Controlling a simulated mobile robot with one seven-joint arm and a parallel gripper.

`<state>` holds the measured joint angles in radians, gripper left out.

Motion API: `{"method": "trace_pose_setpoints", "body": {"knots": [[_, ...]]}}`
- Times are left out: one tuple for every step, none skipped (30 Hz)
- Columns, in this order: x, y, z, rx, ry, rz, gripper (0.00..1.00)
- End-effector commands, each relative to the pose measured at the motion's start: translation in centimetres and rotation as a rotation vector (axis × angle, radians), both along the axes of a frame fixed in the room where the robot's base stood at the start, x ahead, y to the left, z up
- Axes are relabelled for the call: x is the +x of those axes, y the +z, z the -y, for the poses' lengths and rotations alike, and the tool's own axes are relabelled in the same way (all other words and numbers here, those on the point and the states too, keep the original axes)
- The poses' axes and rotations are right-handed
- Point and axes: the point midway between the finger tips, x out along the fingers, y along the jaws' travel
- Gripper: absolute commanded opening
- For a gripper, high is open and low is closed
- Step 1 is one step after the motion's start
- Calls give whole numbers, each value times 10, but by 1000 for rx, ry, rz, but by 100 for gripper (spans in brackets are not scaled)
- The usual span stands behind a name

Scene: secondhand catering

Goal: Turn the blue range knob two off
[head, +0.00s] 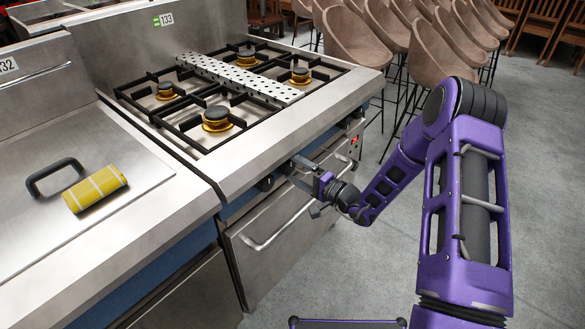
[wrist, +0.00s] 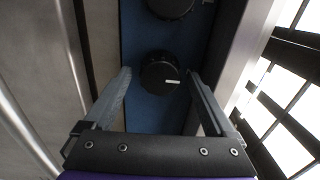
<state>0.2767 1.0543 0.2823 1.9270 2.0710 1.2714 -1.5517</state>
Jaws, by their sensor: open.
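The range (head: 245,160) has a blue front panel (wrist: 142,105) below its cooktop. In the wrist view a round black knob (wrist: 158,76) with a white mark pointing to the right sits on this panel. My gripper (head: 298,174) is at the range front in the head view. In the wrist view my gripper (wrist: 159,78) is open, with one finger on either side of this knob. I cannot tell whether either finger touches it. A second black knob (wrist: 171,6) is cut off at the top of the wrist view. My gripper hides part of the panel in the head view.
A perforated metal strip (head: 240,78) lies across the burner grates. An oven handle (head: 280,230) juts out below the panel. A yellow roll (head: 95,189) lies on the steel counter at left.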

Motion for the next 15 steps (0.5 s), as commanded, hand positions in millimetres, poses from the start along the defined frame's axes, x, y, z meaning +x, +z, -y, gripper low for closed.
{"method": "trace_pose_setpoints", "body": {"knots": [[-3, 0, 5, -1, -3, -2, 90], [-5, 0, 9, -1, -4, -2, 90], [-9, 0, 14, -2, -4, -3, 90], [-12, 0, 18, -1, -4, -2, 90], [-17, 0, 23, 0, -4, -4, 90], [-22, 0, 31, -1, -6, -3, 90], [-26, 0, 36, -1, -5, -3, 90], [-31, 0, 42, 0, -5, -3, 90], [-37, 0, 51, -1, -6, -3, 90], [-42, 0, 57, -2, -6, -3, 90], [-46, 0, 63, -1, -6, -2, 90], [-53, 1, 70, 0, -5, -3, 90], [-57, 0, 77, -1, -7, -2, 90], [-62, 0, 82, -1, -6, -2, 90], [-68, 0, 89, 0, -6, -3, 90]]}}
